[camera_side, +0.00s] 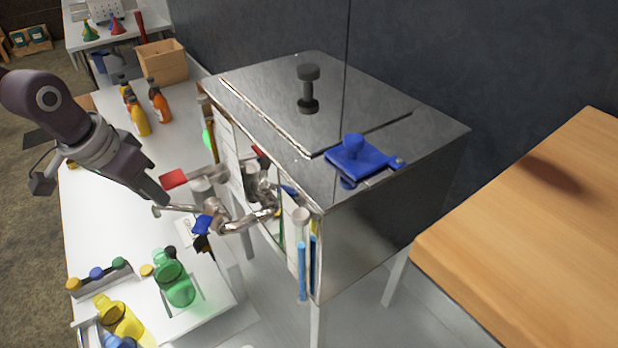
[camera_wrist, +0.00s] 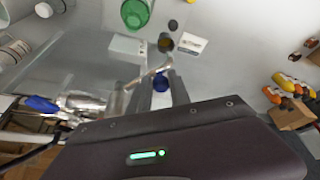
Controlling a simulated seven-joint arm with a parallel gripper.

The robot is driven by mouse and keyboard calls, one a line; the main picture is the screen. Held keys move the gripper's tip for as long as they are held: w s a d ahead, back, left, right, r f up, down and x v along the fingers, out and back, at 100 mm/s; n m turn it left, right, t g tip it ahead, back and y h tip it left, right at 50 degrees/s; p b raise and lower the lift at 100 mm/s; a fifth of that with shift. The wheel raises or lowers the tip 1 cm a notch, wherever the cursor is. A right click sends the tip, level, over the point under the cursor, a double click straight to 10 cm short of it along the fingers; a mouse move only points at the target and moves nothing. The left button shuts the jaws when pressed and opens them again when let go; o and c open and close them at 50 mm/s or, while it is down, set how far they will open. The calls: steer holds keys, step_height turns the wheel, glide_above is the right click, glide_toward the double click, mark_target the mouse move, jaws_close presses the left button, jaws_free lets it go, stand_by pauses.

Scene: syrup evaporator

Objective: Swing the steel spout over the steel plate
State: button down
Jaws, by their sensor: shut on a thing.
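The steel spout (camera_side: 248,221) is a bent, shiny pipe at the front of the steel evaporator box (camera_side: 365,235). A thin steel rod (camera_side: 182,208) with a small knob sticks out to the left beside it. My gripper (camera_side: 157,200) is at this rod's left end, above the white table. In the wrist view my gripper (camera_wrist: 157,92) is shut on the thin rod (camera_wrist: 150,76), which crosses between the fingers. Shiny pipework (camera_wrist: 90,102) lies left of the fingers there. I cannot pick out the steel plate with certainty; a pale flat square (camera_wrist: 127,46) lies beyond the fingertips.
Red (camera_side: 174,178) and blue (camera_side: 203,224) valve handles are close to my gripper. A green jar (camera_side: 175,284) and a yellow jar (camera_side: 121,319) stand on the table's near end. Amber bottles (camera_side: 139,117) stand farther back. A wooden table (camera_side: 520,230) is at right.

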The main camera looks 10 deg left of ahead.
steer(key=shift+s, duration=0.2)
steer(key=shift+s+d, duration=0.2)
steer(key=shift+s, duration=0.3)
steer(key=shift+s+d, duration=0.15)
steer(key=shift+s, duration=0.35)
steer(key=shift+s+d, duration=0.5)
steer(key=shift+s, duration=0.4)
steer(key=shift+s+d, duration=0.45)
steer(key=shift+s, duration=0.1)
steer(key=c, duration=1.4)
jaws_free()
steer(key=shift+c, duration=0.2)
